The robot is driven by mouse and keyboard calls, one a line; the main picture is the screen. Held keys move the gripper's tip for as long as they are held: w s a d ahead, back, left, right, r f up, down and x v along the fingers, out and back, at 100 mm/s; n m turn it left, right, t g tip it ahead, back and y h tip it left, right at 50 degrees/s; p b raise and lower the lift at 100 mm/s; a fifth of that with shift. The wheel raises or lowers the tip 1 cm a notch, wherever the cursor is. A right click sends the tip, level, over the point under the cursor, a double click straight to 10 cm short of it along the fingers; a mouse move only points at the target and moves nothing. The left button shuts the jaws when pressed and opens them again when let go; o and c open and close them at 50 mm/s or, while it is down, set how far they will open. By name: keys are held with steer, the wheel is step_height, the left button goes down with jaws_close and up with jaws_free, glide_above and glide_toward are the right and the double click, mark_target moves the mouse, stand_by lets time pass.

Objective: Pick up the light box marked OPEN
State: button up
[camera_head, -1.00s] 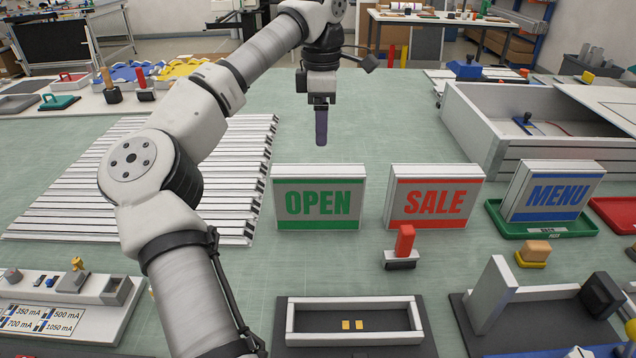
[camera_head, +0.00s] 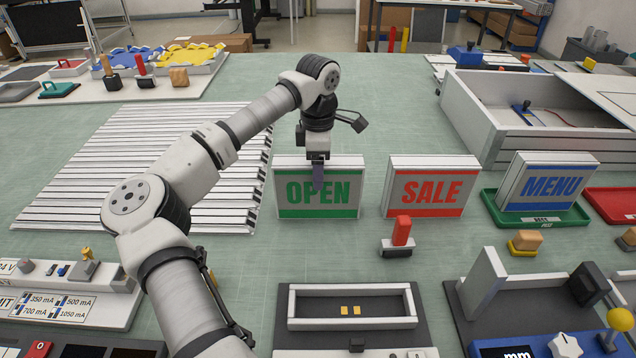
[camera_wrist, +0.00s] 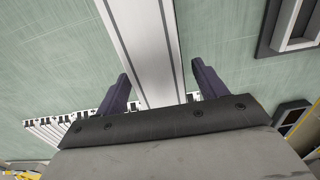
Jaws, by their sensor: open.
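The light box marked OPEN (camera_head: 290,205) stands upright on the green table, white with green lettering and a green band along its bottom. In the wrist view my gripper's two dark fingers (camera_wrist: 158,88) are spread apart. The white top of the OPEN box (camera_wrist: 140,35) runs between them, with green table visible on both sides near the fingertips. I cannot tell whether either finger touches it.
The SALE light box (camera_head: 431,187) stands to the right, and the MENU light box (camera_head: 548,183) leans in a green tray (camera_head: 575,218). A red-handled stamp (camera_head: 401,237) and an open frame on a dark base (camera_head: 293,305) are in front. White slats (camera_head: 150,170) lie left.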

steer(key=shift+f, duration=0.55)
steer(key=shift+r, duration=0.1)
jaws_close()
